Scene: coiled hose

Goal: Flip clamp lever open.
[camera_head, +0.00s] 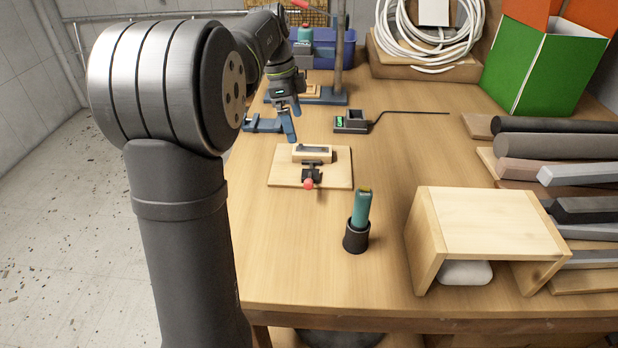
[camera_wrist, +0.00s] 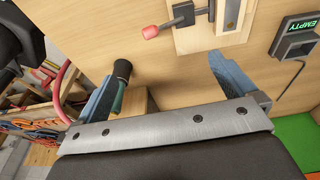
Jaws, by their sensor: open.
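A small dark toggle clamp (camera_head: 312,172) is on a light wooden board (camera_head: 281,176) on the bench. Its lever ends in a red grip (camera_head: 309,184) that points toward the board's front edge. A pale block (camera_head: 326,155) with a dark top lies behind the clamp. In the wrist view the clamp (camera_wrist: 184,14) is at the top edge, partly cut off, with its red grip (camera_wrist: 150,32) to the left. My gripper (camera_head: 291,123) hangs above and behind the board, apart from the clamp. Its two blue fingers are spread and empty; they also show in the wrist view (camera_wrist: 163,70).
A black cup (camera_head: 356,238) with a teal-handled tool (camera_head: 362,208) stands in front of the board. A wooden box-like stand (camera_head: 488,222) is at the right. A device with a green display (camera_head: 350,121) is behind.

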